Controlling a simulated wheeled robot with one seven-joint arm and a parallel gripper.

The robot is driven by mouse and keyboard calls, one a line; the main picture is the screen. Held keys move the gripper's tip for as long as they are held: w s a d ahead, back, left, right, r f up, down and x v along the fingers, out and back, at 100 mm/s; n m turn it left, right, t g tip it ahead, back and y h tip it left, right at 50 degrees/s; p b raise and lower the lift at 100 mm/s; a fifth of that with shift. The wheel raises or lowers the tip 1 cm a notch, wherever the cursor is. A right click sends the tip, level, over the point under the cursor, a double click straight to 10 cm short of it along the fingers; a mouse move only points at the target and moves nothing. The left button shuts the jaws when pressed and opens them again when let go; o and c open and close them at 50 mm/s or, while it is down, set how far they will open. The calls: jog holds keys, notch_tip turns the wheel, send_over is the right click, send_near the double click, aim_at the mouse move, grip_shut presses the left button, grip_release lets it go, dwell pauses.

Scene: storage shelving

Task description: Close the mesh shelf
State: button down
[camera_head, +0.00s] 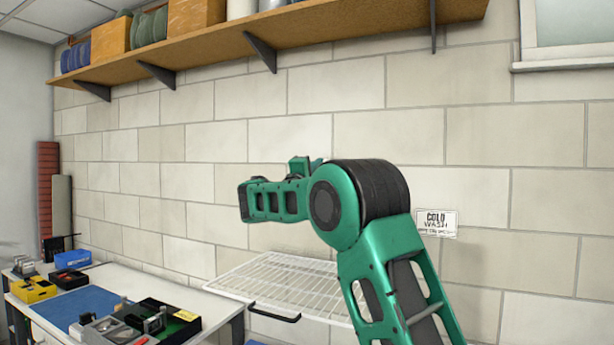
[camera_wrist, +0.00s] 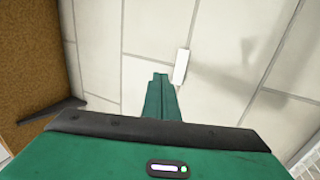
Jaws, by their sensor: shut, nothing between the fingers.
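The mesh shelf (camera_head: 282,280) is a white wire rack standing out level from the tiled wall in the head view, with a black handle (camera_head: 275,314) on its front edge. My green arm covers its right part. A corner of white mesh (camera_wrist: 309,158) shows at the lower right of the wrist view. My gripper (camera_wrist: 161,78) shows there with its green fingers together and empty, in front of the wall and apart from the shelf. In the head view my arm is raised above the rack, and I cannot make out the fingertips.
A workbench (camera_head: 215,302) with small trays and a blue mat (camera_head: 82,306) stands left of the rack. A wooden wall shelf (camera_head: 220,43) on black brackets runs above. The wall between is bare.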

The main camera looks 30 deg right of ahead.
jog(key=x, duration=0.5)
jog(key=shift+w+d+r, duration=0.1)
jog(key=shift+w+d, duration=0.05)
jog(key=shift+d, duration=0.1)
dwell(1.3)
